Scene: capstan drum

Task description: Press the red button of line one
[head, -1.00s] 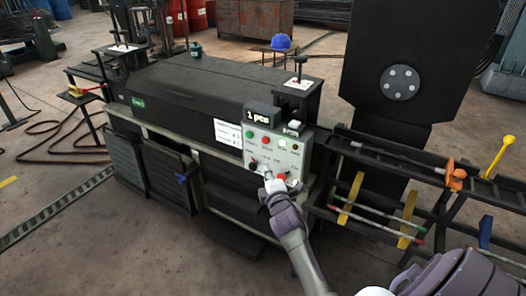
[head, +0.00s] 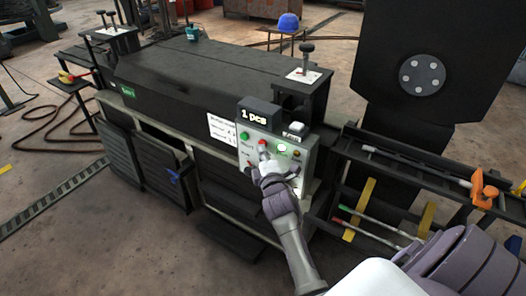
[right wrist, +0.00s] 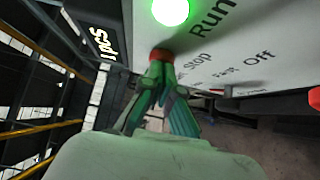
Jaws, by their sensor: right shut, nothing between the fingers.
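The grey control panel (head: 300,165) is on the front of the black machine, under a "1 pcs" display (head: 258,112). My right gripper (head: 263,156) is at the panel, just below that red button. In the right wrist view its shut, empty fingers (right wrist: 158,75) point at the red button (right wrist: 157,54) beside the word "Stop". The tips overlap its edge; I cannot tell whether they touch. The lamp (right wrist: 170,9) glows green beside "Run". My left gripper is out of view.
Another red knob (right wrist: 315,98) shows near "Off" in the right wrist view. A black lever (head: 306,55) stands on the machine's right top. A rack with metal rods (head: 375,226) and a black plate (head: 425,45) stand on the right.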

